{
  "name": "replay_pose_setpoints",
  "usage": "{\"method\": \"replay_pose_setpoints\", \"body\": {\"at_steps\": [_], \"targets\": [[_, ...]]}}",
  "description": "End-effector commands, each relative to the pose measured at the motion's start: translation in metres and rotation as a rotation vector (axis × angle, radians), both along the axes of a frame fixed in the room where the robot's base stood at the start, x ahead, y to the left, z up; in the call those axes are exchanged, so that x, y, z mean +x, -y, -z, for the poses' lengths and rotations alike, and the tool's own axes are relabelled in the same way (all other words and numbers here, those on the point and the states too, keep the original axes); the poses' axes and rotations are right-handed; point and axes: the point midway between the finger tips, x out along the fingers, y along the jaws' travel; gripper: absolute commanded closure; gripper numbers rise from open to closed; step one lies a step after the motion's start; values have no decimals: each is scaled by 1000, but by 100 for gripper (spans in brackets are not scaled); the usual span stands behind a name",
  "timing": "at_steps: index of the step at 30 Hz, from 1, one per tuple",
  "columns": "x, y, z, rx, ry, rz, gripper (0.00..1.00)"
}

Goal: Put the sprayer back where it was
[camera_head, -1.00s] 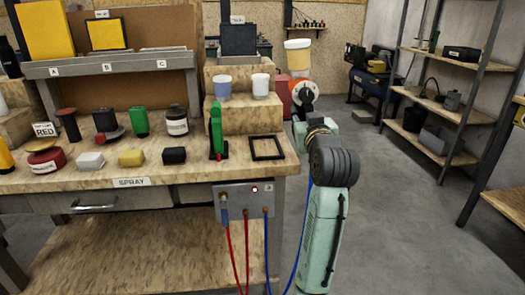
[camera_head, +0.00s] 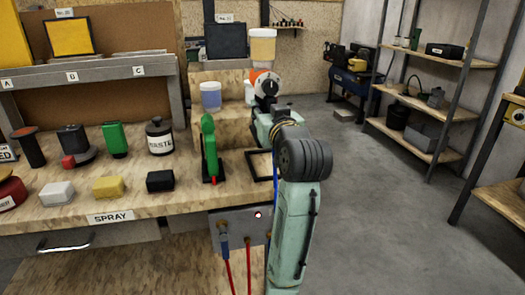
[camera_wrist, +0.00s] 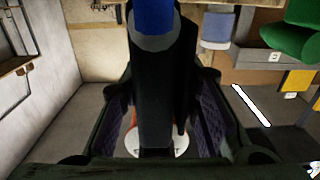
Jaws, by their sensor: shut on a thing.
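The sprayer (camera_head: 262,48), with a pale, tan-topped cup above an orange and white part, is held up at the bench's back right. Its black handle (camera_wrist: 155,85) with a blue end fills the middle of the wrist view. My gripper (camera_wrist: 160,118) is shut on this handle, one finger on each side. In the head view my arm and the sprayer hide most of the grip. The sprayer appears upright, in front of the wooden steps' right side. An empty black square frame (camera_head: 260,166) lies on the bench below, partly covered by my arm.
A green object on a black stand (camera_head: 210,150) is left of the frame. A blue-white cup (camera_head: 210,95) stands on the wooden steps; another is partly hidden. Several blocks and containers cover the bench's left. Metal shelves (camera_head: 440,110) stand right across open floor.

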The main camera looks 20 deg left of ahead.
Motion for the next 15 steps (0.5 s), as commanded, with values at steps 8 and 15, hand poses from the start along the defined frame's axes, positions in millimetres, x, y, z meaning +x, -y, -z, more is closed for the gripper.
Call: {"method": "replay_pose_setpoints", "body": {"at_steps": [8,15], "targets": [[-1,0,34,3,5,0,81],[-1,0,64,2,2,-1,81]]}}
